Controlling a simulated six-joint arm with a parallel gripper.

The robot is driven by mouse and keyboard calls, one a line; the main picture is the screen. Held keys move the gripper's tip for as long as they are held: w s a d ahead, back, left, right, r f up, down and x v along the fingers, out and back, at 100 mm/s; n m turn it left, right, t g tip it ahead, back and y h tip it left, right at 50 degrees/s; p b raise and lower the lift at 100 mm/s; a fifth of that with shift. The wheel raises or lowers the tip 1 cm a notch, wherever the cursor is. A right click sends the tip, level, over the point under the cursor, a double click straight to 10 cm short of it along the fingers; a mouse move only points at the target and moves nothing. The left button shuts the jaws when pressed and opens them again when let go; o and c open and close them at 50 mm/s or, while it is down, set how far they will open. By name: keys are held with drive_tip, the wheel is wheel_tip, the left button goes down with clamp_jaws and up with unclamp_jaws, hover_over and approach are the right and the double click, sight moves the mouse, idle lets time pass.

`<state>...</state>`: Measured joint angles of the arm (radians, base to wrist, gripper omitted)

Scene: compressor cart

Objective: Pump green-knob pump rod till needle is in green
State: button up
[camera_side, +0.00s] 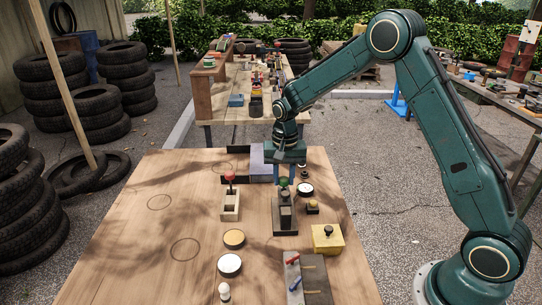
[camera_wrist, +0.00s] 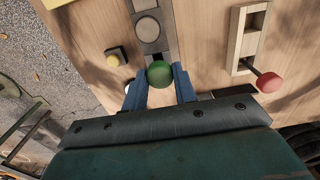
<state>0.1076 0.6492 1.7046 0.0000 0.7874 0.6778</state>
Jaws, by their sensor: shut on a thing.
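The green knob (camera_side: 284,182) tops the rod of a dark pump block (camera_side: 285,220) on the wooden table. My gripper (camera_side: 284,178) points down over it, its two blue fingers shut on the green knob. In the wrist view the green knob (camera_wrist: 159,74) sits between my fingertips (camera_wrist: 160,80), at the end of the grey pump body (camera_wrist: 149,28). A round white gauge (camera_side: 305,189) lies just right of the pump; its needle is too small to read. In the wrist view the gauge is mostly hidden behind a finger.
A red-knobbed rod (camera_side: 229,177) stands in a wooden block (camera_side: 230,207) to the left. The table's left side is clear.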

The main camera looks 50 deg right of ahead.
drive_tip(key=shift+r, duration=0.15)
drive_tip(key=shift+r, duration=1.9)
drive_tip(key=shift+f, duration=0.2)
drive_tip(key=shift+f, duration=1.85)
drive_tip(key=shift+r, duration=0.2)
drive_tip(key=shift+r, duration=1.85)
drive_tip(key=shift+f, duration=0.1)
drive_tip(key=shift+f, duration=1.95)
drive_tip(key=shift+r, duration=0.1)
